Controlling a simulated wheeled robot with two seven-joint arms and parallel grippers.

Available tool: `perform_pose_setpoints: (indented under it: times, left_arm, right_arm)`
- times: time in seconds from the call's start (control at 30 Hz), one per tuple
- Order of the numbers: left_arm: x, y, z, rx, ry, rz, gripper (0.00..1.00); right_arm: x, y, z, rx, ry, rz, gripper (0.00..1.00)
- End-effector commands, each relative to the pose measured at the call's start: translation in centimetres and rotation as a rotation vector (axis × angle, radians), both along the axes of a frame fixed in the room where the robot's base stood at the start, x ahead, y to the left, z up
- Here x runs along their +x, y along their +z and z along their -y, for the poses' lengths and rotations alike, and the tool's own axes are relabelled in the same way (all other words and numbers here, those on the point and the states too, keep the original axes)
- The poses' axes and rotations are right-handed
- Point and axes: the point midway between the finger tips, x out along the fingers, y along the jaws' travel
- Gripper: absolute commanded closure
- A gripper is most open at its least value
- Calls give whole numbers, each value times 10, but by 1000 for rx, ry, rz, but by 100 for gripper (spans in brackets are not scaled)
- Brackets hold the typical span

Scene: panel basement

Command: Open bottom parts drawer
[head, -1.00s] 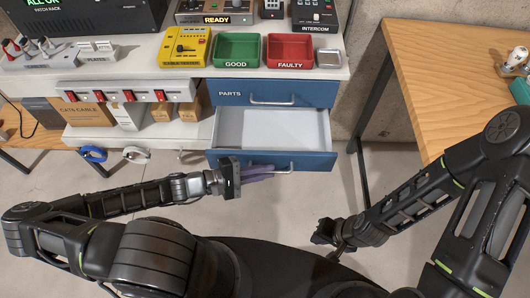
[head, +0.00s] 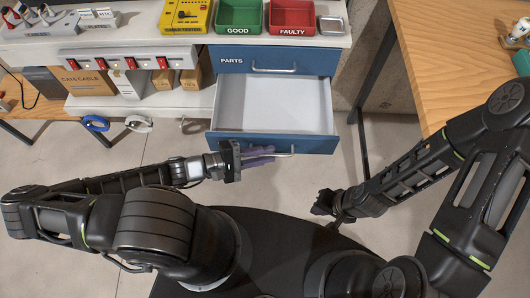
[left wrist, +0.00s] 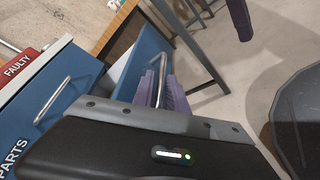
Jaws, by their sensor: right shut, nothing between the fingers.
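The bottom parts drawer (head: 228,142) is pulled well out of the blue cabinet, and its empty light grey inside shows in the head view. My left gripper (head: 262,153) is at its bar handle (head: 284,155), with purple fingers on both sides of the bar. In the left wrist view the handle (left wrist: 162,72) runs between the two close fingers (left wrist: 165,92), which hold it. My right gripper (head: 320,206) is shut and empty, low and to the right of the drawer, apart from it.
The upper parts drawer (head: 270,62) is shut above. Green (head: 239,16) and red (head: 292,17) trays stand on the bench top. A wooden table (head: 445,60) stands at the right. The floor in front of the drawer is clear beside my arms.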

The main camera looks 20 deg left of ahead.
Motion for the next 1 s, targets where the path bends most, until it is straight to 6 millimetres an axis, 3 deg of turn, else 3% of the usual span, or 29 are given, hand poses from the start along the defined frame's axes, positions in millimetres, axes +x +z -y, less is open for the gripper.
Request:
perform_pose_setpoints:
  times: [0.27,0.67,1.0]
  left_arm:
    - [-6,1,-11,3,3,0,82]
    - [-39,14,-59,3,3,-1,82]
    - [-43,17,-64,0,0,0,82]
  right_arm:
    - [0,-3,0,1,0,1,100]
    - [1,-9,-1,2,1,4,100]
    - [2,-9,-1,3,1,4,100]
